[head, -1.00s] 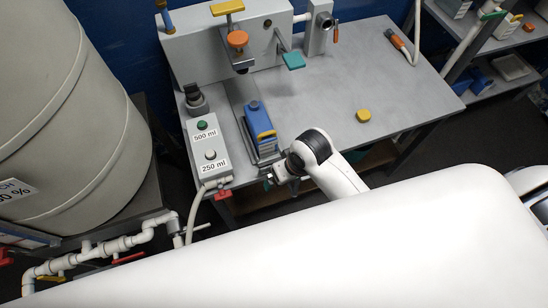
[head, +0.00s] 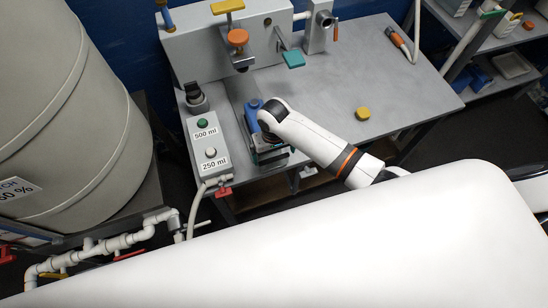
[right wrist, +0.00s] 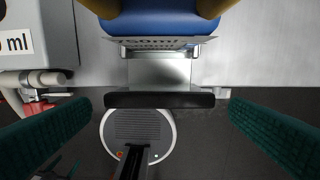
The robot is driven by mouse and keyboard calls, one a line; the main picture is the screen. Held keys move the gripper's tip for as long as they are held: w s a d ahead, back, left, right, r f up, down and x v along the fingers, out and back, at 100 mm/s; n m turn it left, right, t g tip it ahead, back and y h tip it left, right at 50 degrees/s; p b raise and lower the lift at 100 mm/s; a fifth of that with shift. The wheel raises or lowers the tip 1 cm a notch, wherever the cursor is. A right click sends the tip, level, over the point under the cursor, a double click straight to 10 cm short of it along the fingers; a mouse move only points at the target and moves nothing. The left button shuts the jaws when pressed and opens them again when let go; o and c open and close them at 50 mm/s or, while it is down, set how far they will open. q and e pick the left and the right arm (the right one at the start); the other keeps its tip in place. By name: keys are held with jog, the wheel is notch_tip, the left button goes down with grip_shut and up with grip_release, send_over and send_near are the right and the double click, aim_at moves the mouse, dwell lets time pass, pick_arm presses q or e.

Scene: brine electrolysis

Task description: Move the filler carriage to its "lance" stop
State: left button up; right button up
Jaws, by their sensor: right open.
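The filler carriage (head: 252,118) shows as a blue block on a grey track on the bench, partly covered by my right arm in the head view. In the right wrist view its blue body (right wrist: 160,22) has yellow sides and a partly hidden "750 ml" label. A metal plate with a black bar (right wrist: 160,99) at its end sticks out from it. My right gripper (right wrist: 160,106) has its green fingers wide apart, one on each side of the bar, with gaps. In the head view that gripper is mostly hidden under my wrist. No "lance" marking is readable. My left gripper is not in view.
A grey button box (head: 207,150) marked 500 ml and 250 ml stands left of the track. A grey machine housing (head: 200,50) is at the back, with an orange knob (head: 238,38) and teal lever (head: 292,58).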

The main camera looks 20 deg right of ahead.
aim_at(274, 159)
jog(key=shift+f, duration=2.45)
